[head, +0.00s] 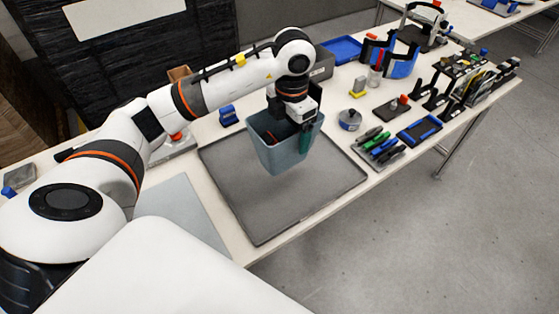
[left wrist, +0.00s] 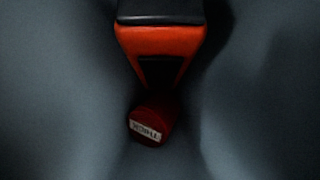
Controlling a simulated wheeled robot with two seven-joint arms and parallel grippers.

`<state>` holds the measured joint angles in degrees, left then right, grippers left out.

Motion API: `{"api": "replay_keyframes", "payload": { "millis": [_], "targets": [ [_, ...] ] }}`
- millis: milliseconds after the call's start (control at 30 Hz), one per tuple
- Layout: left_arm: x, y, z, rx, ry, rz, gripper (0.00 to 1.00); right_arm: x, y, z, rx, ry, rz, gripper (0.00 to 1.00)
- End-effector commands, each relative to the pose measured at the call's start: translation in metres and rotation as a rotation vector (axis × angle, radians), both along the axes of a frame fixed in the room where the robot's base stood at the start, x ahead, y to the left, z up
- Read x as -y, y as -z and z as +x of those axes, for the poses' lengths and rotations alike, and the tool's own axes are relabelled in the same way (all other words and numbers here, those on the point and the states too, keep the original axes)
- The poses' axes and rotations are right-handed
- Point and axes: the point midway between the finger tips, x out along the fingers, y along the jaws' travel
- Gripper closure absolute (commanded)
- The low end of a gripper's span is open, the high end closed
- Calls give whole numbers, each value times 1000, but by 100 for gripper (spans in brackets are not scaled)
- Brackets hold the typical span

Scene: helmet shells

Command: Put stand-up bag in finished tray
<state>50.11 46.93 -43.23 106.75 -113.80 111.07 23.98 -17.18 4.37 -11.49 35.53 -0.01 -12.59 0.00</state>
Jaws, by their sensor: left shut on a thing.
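The stand-up bag (head: 272,152) is a blue-grey, open-topped pouch, upright over the wide dark grey tray (head: 240,212), which I take as the finished tray. I cannot tell if its base touches the tray. My left gripper (head: 302,126) points down at the bag's top and is shut on its right side; a green part shows there. The left wrist view looks into the bag, whose grey-blue walls (left wrist: 50,90) fill the picture. My right gripper is not in view.
The tray's surface around the bag is bare. Right of it lie a mat with several pens (head: 378,145), a blue frame (head: 420,131) and a round metal tin (head: 350,120). A small blue block (head: 228,116) stands behind the tray. A light grey sheet (head: 180,212) lies left.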

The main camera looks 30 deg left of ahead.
Motion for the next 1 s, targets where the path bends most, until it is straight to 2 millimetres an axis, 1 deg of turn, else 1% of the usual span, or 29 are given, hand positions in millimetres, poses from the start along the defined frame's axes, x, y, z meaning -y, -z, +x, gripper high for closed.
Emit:
{"api": "replay_keyframes", "payload": {
  "millis": [33, 100, 167, 400, 600, 700, 800, 900, 967, 1000],
  "targets": [
    [-5, 2, 4, 4, -126, -3, 36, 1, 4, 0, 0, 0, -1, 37],
    [-11, 3, 10, 7, -308, -7, 36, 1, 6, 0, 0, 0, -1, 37],
    [-16, 3, 14, 10, -463, -10, 36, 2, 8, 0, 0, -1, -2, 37],
    [-38, 6, 29, 16, -1086, -22, 36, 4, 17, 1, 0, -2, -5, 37],
    [-54, 7, 39, 16, -1554, -30, 36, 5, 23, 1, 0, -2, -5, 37],
    [-60, 8, 43, 15, -1725, -32, 36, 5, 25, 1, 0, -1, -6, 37],
    [-63, 8, 45, 13, -1841, -33, 36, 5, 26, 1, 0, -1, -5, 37],
    [-65, 10, 45, 11, -1905, -32, 36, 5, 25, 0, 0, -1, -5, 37],
    [-66, 17, 45, 9, -1921, -30, 36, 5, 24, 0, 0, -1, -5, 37],
    [-66, 24, 45, 9, -1926, -28, 36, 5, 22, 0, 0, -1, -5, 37]
  ]
}}
